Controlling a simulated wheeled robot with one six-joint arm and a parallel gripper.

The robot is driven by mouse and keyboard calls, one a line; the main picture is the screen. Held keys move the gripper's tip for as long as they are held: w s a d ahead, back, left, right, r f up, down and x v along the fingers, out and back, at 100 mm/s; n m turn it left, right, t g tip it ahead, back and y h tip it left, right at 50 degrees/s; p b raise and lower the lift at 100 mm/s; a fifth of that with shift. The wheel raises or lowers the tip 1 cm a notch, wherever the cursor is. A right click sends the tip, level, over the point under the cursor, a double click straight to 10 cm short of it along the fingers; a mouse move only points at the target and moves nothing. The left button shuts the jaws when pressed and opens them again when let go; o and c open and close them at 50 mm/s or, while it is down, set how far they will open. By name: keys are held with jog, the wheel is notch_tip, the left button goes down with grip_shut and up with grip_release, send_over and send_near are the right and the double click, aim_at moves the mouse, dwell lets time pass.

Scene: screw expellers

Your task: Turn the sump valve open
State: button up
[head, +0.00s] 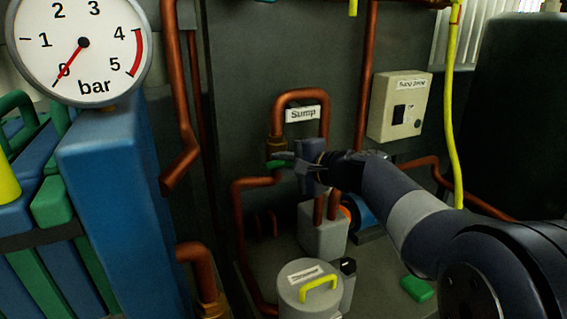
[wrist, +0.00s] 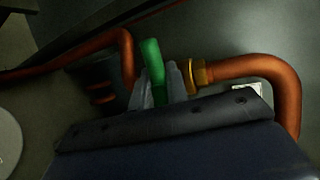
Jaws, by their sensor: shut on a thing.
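The sump valve's green handle (head: 277,164) shows at the tip of my gripper (head: 284,160), below a brass fitting (head: 276,147) on the copper pipe beside the "Sump" label (head: 303,114). In the wrist view the green handle (wrist: 152,60) stands up between the two grey fingers of my gripper (wrist: 160,82). The fingers are shut on it. The brass fitting (wrist: 197,73) and bent copper pipe (wrist: 265,70) lie just right of the fingers there. The valve body is mostly hidden behind my gripper.
A pressure gauge (head: 83,42) at upper left has its needle near 0. A switch box (head: 399,106) is right of the pipes. A lidded pot with a yellow handle (head: 318,289) and a grey pump block (head: 322,232) stand below. Copper pipes run close around my gripper.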

grip_shut()
